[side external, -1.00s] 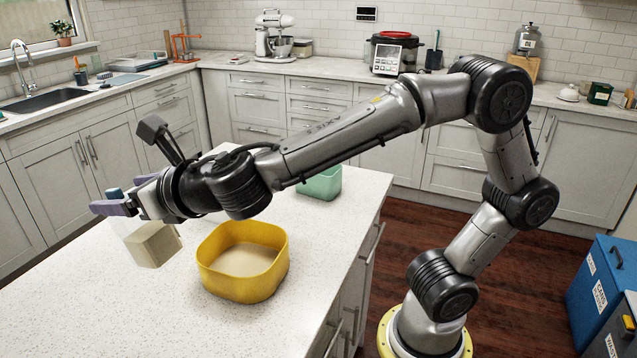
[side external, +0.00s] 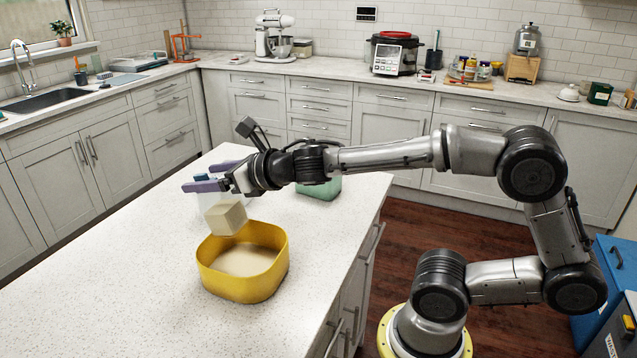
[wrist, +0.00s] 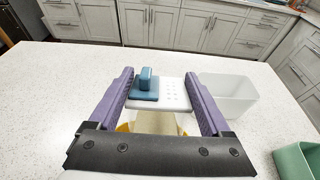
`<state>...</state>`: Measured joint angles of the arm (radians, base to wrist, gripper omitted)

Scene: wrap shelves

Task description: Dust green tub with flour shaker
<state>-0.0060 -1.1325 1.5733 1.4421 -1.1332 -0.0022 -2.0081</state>
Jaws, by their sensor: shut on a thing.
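My gripper (side external: 212,177) is shut on the flour shaker (side external: 226,217), a cream box held in the air just beyond the yellow tub's far rim. In the wrist view my gripper (wrist: 158,82) has a purple finger on each side of the shaker, whose white lid (wrist: 174,95) has small holes and a blue piece on top. The green tub (side external: 319,189) stands on the counter behind my forearm, partly hidden. In the wrist view the green tub (wrist: 297,160) shows at the lower right corner, apart from the shaker.
A yellow tub (side external: 272,270) with pale contents stands on the speckled counter (side external: 130,285), nearest the side camera. A whitish translucent container (wrist: 228,97) stands right of the shaker in the wrist view. The counter's left part is clear.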

